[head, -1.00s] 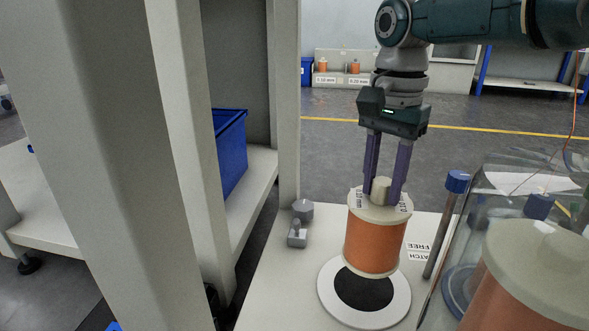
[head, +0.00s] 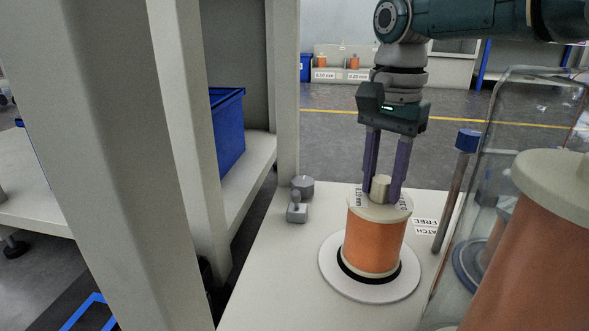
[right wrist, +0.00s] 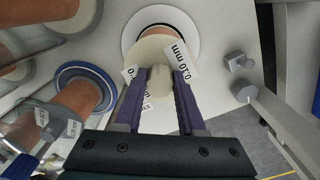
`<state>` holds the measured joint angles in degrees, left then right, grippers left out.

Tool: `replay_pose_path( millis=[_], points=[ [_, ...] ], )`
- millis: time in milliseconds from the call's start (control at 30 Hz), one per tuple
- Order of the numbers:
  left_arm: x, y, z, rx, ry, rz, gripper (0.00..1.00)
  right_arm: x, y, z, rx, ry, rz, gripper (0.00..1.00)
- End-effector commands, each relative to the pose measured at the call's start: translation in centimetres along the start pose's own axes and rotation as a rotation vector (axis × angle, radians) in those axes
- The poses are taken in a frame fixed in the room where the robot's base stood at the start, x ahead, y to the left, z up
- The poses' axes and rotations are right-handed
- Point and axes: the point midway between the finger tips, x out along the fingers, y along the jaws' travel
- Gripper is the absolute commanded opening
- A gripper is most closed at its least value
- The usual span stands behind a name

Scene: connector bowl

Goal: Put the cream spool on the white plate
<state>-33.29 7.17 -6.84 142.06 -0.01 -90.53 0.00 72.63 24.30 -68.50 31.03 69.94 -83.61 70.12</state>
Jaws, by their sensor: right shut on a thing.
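The cream spool (head: 375,235), with cream end flanges and a copper-orange winding, stands upright over the white plate (head: 335,279). The plate is a round white disc with a black centre, and a black rim shows around the spool's base. The spool looks centred and very low; I cannot tell whether it touches. My right gripper (head: 383,190) points down and is shut on the knob on top of the spool. In the right wrist view the spool (right wrist: 150,50) sits between my fingers (right wrist: 157,80), with the plate (right wrist: 190,36) behind it. My left gripper is not in view.
A clear cover (head: 490,130) and another large copper spool (head: 530,240) stand close on the right. A blue-topped post (head: 467,141) is beside them. Small grey fittings (head: 298,208) sit at left on the bench, near a shelf frame (head: 180,150) and a blue bin (head: 229,135).

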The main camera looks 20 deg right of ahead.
Motion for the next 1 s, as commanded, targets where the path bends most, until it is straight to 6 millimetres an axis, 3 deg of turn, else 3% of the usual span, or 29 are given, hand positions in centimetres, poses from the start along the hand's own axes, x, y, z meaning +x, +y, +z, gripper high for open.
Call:
replay_pose_path(
  millis=[1000],
  points=[
    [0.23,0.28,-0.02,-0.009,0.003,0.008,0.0,0.78,-0.19,-0.04,0.0,0.001,-0.006,0.0]
  ],
)
